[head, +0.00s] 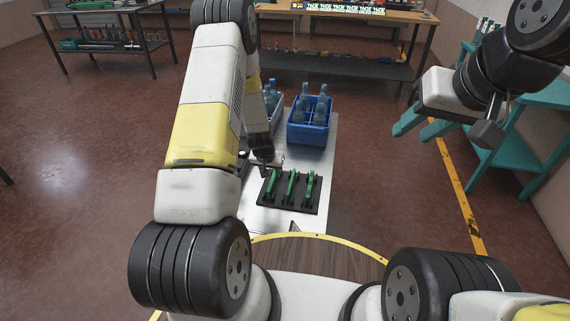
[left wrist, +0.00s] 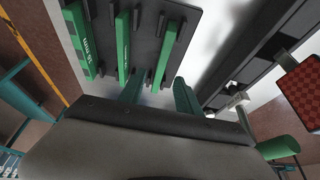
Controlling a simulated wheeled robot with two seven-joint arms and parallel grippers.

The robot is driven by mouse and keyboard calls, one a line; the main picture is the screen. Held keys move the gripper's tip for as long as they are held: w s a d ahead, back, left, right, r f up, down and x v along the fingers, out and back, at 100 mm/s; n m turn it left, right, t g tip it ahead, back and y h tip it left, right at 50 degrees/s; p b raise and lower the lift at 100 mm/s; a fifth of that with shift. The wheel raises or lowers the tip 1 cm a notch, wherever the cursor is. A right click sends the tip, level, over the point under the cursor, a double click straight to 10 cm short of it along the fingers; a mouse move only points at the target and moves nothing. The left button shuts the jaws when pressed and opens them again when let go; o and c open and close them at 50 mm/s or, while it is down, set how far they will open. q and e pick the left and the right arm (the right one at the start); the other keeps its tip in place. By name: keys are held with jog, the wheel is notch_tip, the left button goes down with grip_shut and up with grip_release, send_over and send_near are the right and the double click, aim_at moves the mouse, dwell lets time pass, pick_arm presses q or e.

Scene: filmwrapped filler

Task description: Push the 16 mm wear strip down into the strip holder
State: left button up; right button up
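A black board (head: 302,206) on the white table carries three green strips side by side. The strips are the left one (head: 273,186), the middle one (head: 291,188) and the right one (head: 310,190). In the left wrist view, the leftmost strip (left wrist: 80,42) bears small white print that I cannot read surely. I cannot tell which part is the strip holder. My right gripper (head: 424,125) is open and empty, raised at the far right, away from the board.
Two blue crates with bottles, one nearer right (head: 309,133), stand behind the board. The left wrist view shows a black rail (left wrist: 262,58), a small metal block (left wrist: 234,101) and a red checkered pad (left wrist: 305,88). A teal stand (head: 510,140) is at the right.

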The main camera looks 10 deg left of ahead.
aim_at(272, 178)
pick_arm(q)
jog(key=x, duration=0.7)
jog(key=shift+w+a+f, duration=0.1)
jog(key=shift+f, duration=0.2)
grip_shut()
